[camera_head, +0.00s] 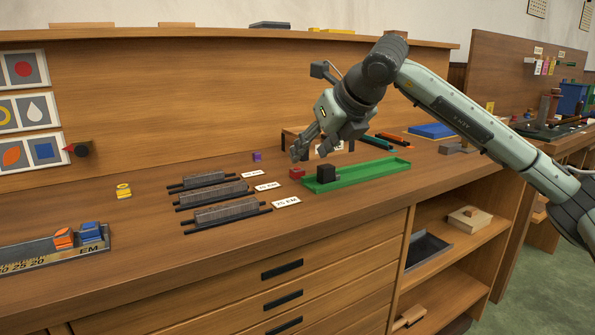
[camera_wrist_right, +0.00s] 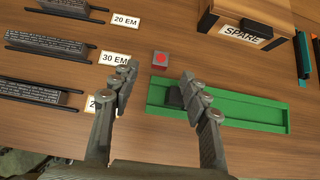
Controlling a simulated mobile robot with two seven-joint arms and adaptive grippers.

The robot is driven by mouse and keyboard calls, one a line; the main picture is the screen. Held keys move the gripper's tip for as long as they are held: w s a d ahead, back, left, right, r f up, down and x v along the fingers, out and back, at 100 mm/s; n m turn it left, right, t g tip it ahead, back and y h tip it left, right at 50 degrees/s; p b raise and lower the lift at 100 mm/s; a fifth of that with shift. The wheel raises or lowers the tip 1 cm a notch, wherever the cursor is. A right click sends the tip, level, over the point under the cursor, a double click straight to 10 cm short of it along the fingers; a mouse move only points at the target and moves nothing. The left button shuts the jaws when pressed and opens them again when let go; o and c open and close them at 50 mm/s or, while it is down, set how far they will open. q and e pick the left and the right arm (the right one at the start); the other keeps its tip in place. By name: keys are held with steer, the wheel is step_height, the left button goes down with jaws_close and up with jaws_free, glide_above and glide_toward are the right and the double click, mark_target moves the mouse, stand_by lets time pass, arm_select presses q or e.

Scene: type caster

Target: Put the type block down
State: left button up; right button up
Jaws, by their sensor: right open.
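My right gripper (camera_head: 303,148) is open and empty above the bench in the head view. In the right wrist view its two fingers (camera_wrist_right: 158,76) stand apart. A small block with a red dot on top (camera_wrist_right: 160,60) lies on the bench beyond the gap between the fingertips; it shows as a small red block (camera_head: 297,173) in the head view. A black block (camera_head: 326,173) stands at the left end of a green tray (camera_head: 375,174); in the right wrist view it is partly hidden by a finger. My left gripper is not in view.
Several dark type racks (camera_head: 228,213) with size labels lie left of the tray. A wooden box labelled SPARE (camera_wrist_right: 244,22) stands behind. A metal stick (camera_head: 40,255) holds orange and blue blocks at the left. The bench front is clear.

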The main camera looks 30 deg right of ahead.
mark_target(298, 168)
steer(key=p+x, duration=0.1)
steer(key=x, duration=0.6)
steer(key=shift+w+d+f, duration=0.1)
steer(key=shift+f, duration=0.05)
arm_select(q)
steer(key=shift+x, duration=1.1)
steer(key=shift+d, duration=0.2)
arm_select(e)
steer(key=shift+c, duration=0.5)
jaws_close()
